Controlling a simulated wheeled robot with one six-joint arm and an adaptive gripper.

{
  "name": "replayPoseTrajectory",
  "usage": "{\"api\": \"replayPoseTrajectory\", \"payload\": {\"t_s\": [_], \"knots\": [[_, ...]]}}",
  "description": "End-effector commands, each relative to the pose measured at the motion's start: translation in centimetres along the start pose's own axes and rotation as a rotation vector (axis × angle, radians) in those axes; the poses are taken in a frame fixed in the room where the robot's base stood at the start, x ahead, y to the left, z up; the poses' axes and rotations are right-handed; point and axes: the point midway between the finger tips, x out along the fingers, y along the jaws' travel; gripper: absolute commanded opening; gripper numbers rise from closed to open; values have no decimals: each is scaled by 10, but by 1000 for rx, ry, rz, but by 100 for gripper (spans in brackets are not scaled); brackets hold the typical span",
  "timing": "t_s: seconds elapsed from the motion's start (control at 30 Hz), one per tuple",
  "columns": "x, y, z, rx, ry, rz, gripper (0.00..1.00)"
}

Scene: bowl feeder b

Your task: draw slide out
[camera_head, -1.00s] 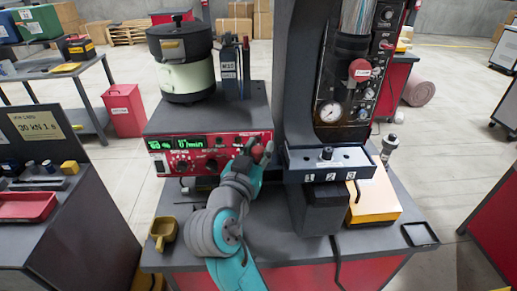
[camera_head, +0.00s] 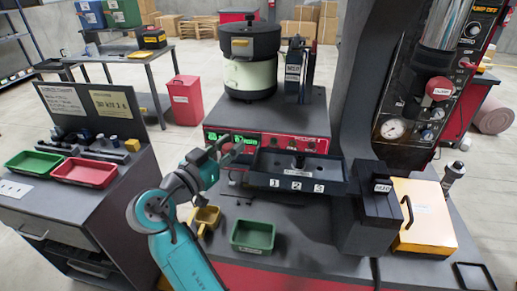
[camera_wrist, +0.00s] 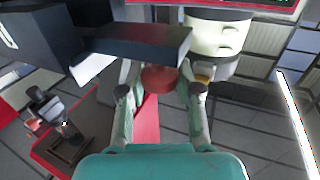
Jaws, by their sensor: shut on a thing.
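The slide (camera_head: 334,186) is a long dark bar with plates marked 1, 2 and 3 on its front. It sticks out to the left of the dark block (camera_head: 375,212) at the foot of the press. My gripper (camera_head: 236,150) is at its left end, in front of the feeder's control panel. In the wrist view my gripper (camera_wrist: 160,92) has its two fingers on either side of a round red knob (camera_wrist: 158,78), closed on it. The dark bar (camera_wrist: 130,45) of the slide shows just beyond. The fingers partly hide the knob.
The bowl feeder (camera_head: 250,75) stands behind the slide. The press column (camera_head: 355,95) rises to the right. A green tray (camera_head: 253,236) and a yellow scoop (camera_head: 207,216) lie on the bench at front left. A yellow box (camera_head: 425,215) stands right of the block.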

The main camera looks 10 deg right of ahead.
Motion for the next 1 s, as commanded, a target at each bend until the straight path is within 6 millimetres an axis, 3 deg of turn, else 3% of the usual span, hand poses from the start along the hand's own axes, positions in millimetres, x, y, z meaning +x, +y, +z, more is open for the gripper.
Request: {"api": "replayPoseTrajectory", "payload": {"t_s": [0.1,0.3,0.83,0.87,0.93,1.0], "knots": [[-9,-20,0,-1,0,-3,0],[-16,-39,0,0,0,-2,0],[-20,-48,0,1,1,-8,0],[-20,-48,0,1,1,-9,41],[-20,-48,0,1,0,-8,58],[-20,-47,0,1,0,-6,60]]}}
